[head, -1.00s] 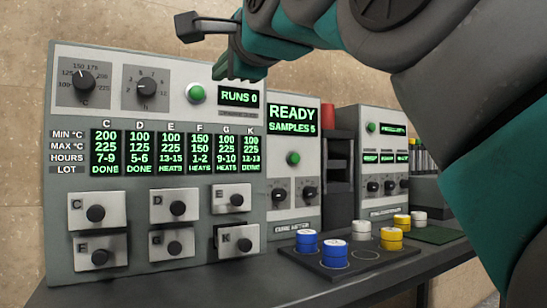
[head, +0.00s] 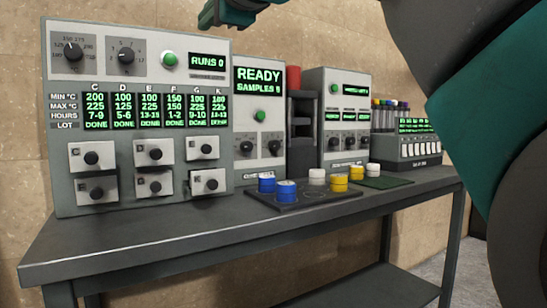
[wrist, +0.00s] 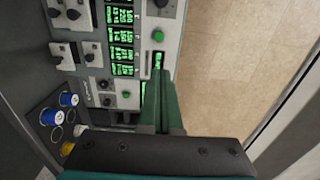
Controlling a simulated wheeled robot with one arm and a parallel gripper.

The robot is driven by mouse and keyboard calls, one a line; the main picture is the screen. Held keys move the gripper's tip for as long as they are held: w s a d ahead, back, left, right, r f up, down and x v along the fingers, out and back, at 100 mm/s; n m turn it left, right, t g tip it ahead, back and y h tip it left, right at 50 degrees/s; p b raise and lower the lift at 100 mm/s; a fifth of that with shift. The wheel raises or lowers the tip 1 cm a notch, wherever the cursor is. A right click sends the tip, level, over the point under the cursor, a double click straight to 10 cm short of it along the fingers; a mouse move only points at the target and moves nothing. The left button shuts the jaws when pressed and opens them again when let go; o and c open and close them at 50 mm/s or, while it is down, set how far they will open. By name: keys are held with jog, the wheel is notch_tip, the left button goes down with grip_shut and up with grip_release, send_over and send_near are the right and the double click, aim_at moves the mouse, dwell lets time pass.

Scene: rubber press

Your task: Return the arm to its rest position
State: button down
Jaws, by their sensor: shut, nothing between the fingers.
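A dark bench (head: 150,250) carries the drawer panel (head: 136,120), the READY unit (head: 258,125), another control unit (head: 348,120) and a rack of vials (head: 390,115). A black tray (head: 310,198) holds blue, white and yellow pots. The air above is clear.

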jog(key=d+f+n+g+h, duration=0.25)
jog(key=d+f, duration=0.25)
jog(key=f, duration=0.8)
jog(key=w+d+f+n+g+h, duration=0.1)
jog(key=d+f+g+h, duration=0.2)
jog(key=f, duration=1)
jog(key=d+f+n+g+h, duration=0.2)
jog(key=d+f, duration=0.4)
jog(key=f, duration=0.6)
jog(key=s+d+f+n+g+h, duration=0.1)
jog(key=s+d+f+n+g, duration=0.2)
jog(key=s+f, duration=1)
jog(key=s+d+f+n+g, duration=0.3)
jog(key=s+d+f+g, duration=0.3)
jog(key=s+f, duration=0.8)
jog(key=shift+d+f+g+h+p, duration=0.35)
jog(key=shift+d+f, duration=0.4)
jog(key=shift+d, duration=0.25)
